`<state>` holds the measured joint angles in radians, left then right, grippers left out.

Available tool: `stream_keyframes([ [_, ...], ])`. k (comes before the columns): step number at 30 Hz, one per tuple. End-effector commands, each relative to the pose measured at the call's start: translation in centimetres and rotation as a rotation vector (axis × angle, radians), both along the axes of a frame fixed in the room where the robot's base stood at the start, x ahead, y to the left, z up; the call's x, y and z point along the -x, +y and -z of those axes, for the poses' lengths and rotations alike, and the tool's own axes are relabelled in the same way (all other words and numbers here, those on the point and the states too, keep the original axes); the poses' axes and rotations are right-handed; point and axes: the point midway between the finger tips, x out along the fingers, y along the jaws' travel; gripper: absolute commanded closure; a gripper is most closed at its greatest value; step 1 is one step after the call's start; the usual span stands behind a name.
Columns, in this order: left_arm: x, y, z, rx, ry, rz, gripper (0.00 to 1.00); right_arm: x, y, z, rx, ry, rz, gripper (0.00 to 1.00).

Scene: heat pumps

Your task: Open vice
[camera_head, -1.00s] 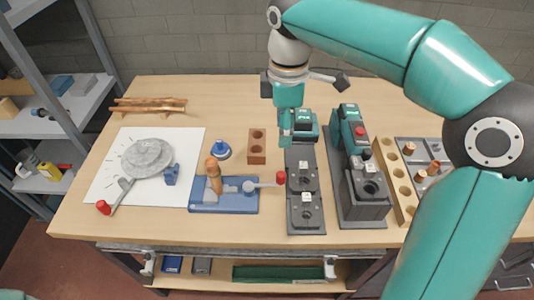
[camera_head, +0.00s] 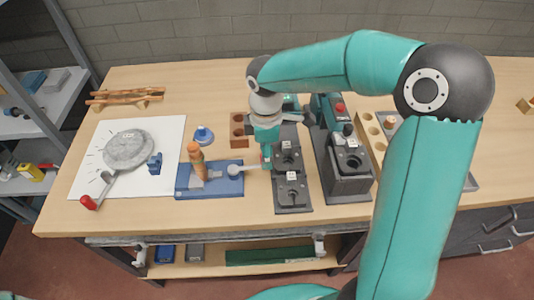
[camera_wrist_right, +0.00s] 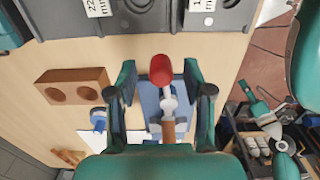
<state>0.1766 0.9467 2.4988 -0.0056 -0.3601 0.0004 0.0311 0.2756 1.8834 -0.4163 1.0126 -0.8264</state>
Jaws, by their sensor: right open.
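The blue vice (camera_head: 226,188) lies flat on the bench with an upright copper-coloured part (camera_head: 196,158) in it. Its lever (camera_head: 248,168) points right, and the red knob at its end is mostly hidden behind my gripper in the head view. My right gripper (camera_head: 267,158) hangs over that lever end. In the right wrist view, my right gripper (camera_wrist_right: 160,92) is open. The red knob (camera_wrist_right: 160,68) shows between its two fingers, with space on both sides. My left gripper is out of view.
Dark grey machine blocks (camera_head: 292,190) stand just right of the lever. A wooden block with holes (camera_head: 239,130) and a blue knob-shaped piece (camera_head: 203,135) are behind. A grey disc (camera_head: 128,150) with a red-tipped lever (camera_head: 88,202) lies on white paper at left.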

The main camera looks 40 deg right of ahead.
Motion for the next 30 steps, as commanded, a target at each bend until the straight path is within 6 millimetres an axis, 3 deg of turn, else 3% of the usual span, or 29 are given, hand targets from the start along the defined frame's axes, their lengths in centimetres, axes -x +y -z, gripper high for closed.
stream_keyframes([
  [5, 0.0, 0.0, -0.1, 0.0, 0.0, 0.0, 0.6, 0.0, 0.1, 1.4, -0.001, 0.001, -0.001, 0.49],
  [14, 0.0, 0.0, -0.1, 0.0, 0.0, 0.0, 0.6, -0.1, 0.1, 1.6, -0.001, -0.001, -0.003, 0.49],
  [24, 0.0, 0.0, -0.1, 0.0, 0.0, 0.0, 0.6, -0.1, 0.2, 1.6, -0.001, -0.001, -0.004, 1.0],
  [30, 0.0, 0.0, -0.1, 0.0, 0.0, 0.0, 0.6, -0.1, 0.2, 1.6, -0.001, 0.0, -0.004, 1.0],
])
